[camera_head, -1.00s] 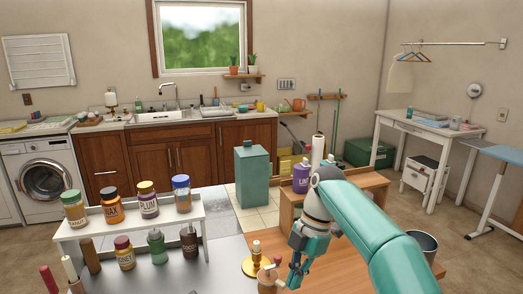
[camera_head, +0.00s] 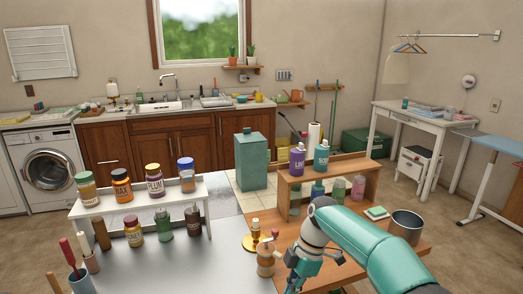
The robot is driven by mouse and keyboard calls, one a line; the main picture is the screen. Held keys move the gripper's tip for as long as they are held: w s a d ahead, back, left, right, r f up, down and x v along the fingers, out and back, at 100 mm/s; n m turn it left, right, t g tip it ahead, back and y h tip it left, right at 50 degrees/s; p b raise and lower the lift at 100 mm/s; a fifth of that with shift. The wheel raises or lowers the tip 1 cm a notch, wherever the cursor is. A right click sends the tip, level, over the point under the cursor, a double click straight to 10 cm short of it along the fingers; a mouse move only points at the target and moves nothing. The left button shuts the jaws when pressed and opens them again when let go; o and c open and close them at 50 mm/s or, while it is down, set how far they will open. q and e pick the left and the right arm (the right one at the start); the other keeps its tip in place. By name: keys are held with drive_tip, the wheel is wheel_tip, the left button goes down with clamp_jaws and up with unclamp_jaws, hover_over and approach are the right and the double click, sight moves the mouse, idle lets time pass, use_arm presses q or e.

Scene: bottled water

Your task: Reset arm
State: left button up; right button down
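My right arm comes in from the right, teal with a grey wrist. Its gripper (camera_head: 299,276) hangs down at the bottom edge of the picture, in front of the wooden table (camera_head: 350,272) and just right of a small wooden mill-like item (camera_head: 265,261). The gripper's fingertips are small and partly cut off, so its opening is unclear. No object can be made out in it. My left arm and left gripper are out of the picture.
A wooden shelf (camera_head: 335,180) holds purple and teal bottles, with more bottles beneath. A metal pot (camera_head: 405,226) stands right of it. A white rack (camera_head: 125,212) on the left holds several jars, with more in front. A brass candle holder (camera_head: 252,242) stands near the gripper.

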drive_tip(key=s+d+f+m, duration=0.1)
drive_tip(key=s+f+m, duration=0.25)
drive_tip(key=f, duration=0.35)
drive_tip(key=s+d+f+m+t, duration=0.1)
drive_tip(key=s+f+m, duration=0.2)
drive_tip(key=f+m, duration=0.35)
drive_tip(key=s+d+f+m, duration=0.1)
drive_tip(key=s+f+m, duration=0.15)
drive_tip(key=f, duration=0.65)
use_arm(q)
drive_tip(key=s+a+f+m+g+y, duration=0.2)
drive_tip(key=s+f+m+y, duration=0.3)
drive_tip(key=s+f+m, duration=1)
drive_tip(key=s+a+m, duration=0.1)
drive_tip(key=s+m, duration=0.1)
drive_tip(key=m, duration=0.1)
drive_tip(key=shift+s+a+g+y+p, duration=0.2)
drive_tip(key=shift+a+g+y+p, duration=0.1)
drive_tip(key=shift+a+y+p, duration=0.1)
use_arm(e)
drive_tip(key=s+d+f+m, duration=0.1)
drive_tip(key=s+f+m, duration=0.1)
drive_tip(key=s+m, duration=0.3)
drive_tip(key=s+d+f+m+t, duration=0.1)
drive_tip(key=s+m, duration=0.4)
drive_tip(key=s, duration=0.8)
drive_tip(key=shift+f+y, duration=0.3)
drive_tip(key=shift+f, duration=0.6)
